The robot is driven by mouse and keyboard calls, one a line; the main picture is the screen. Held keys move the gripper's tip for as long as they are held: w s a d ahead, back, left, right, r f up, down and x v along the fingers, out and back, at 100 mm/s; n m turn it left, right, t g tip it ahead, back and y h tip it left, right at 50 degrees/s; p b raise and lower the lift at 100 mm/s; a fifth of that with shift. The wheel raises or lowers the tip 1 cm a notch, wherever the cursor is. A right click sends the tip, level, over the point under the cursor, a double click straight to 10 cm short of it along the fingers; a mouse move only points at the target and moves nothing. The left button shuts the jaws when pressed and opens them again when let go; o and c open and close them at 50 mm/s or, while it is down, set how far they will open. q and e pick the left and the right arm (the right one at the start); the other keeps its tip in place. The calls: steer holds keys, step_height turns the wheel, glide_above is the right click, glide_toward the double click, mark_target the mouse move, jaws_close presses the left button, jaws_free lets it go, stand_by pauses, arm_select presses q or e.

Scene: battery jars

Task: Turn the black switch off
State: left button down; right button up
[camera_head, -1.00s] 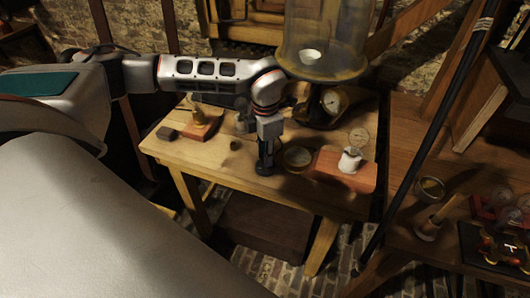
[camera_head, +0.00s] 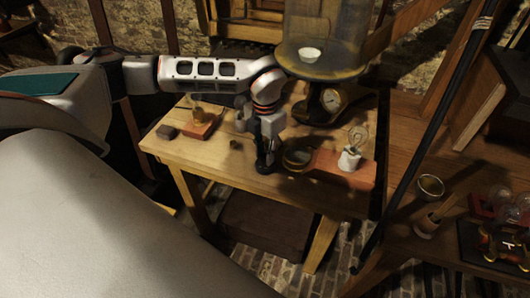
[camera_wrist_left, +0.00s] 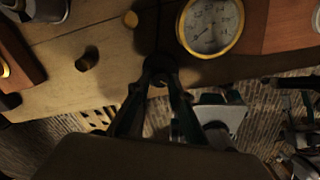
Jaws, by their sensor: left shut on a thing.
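The black switch (camera_wrist_left: 158,64) shows in the left wrist view as a dark round piece near the table's front edge, partly covered by my fingertips. My left gripper (camera_wrist_left: 160,84) is shut on it. In the head view my left gripper (camera_head: 265,166) points down at the front edge of the wooden table (camera_head: 213,160) and hides the switch. A light bulb (camera_head: 357,138) stands in a white socket (camera_head: 349,160) on a reddish block (camera_head: 328,161) to the right. I cannot tell the switch's position. My right gripper is not in view.
A round brass gauge (camera_head: 298,157) is close right of my left gripper; it also shows in the wrist view (camera_wrist_left: 210,24). A small dark knob (camera_head: 236,145) is to its left. A large glass jar (camera_head: 322,40) stands behind.

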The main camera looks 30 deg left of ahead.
arm_select(q)
steer(key=c, duration=1.8)
jaws_free()
step_height(320, 180, up, 12)
